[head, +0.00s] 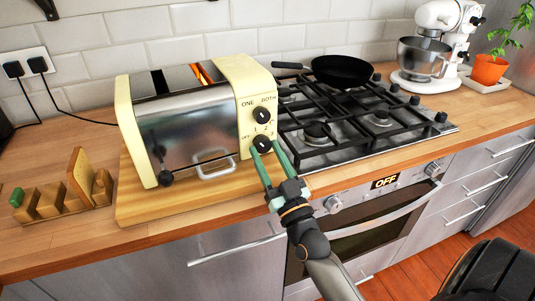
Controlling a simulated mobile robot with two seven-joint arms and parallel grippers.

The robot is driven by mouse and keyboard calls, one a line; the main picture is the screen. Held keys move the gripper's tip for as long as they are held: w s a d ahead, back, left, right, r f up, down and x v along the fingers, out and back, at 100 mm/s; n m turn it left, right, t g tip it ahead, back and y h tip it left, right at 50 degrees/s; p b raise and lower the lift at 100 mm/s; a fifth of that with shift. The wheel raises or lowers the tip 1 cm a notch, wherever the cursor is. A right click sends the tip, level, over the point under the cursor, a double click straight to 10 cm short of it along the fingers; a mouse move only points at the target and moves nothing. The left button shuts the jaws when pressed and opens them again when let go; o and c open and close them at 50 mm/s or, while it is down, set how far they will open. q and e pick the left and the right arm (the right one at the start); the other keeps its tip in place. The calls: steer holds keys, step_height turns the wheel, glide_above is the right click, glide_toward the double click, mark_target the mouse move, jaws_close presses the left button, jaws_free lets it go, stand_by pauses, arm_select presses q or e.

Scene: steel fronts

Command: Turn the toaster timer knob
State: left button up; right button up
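The cream and steel toaster (190,118) stands on a wooden board (150,205) on the counter. Its right end panel carries two dark round knobs. The upper knob (261,115) is by the words ONE and BOTH; the lower knob (262,142) has small numerals above it. My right gripper (266,149) has its green fingers spread, with the tips on either side of the lower knob. I cannot tell whether they touch it. My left gripper is not in view.
The gas hob (360,122) with a black frying pan (341,70) lies right of the toaster. A wooden rack with toast (81,172) stands at left. A stand mixer (431,45) and potted plant (489,69) are at back right. The oven handle (385,212) juts out below the counter edge.

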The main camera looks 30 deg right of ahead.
jaws_close()
stand_by(1.3)
steer(key=o, duration=0.5)
jaws_free()
steer(key=b+v, duration=0.1)
steer(key=v, duration=1.1)
steer(key=shift+s+b, duration=0.25)
steer(key=shift+b, duration=0.05)
steer(key=shift+f, duration=0.1)
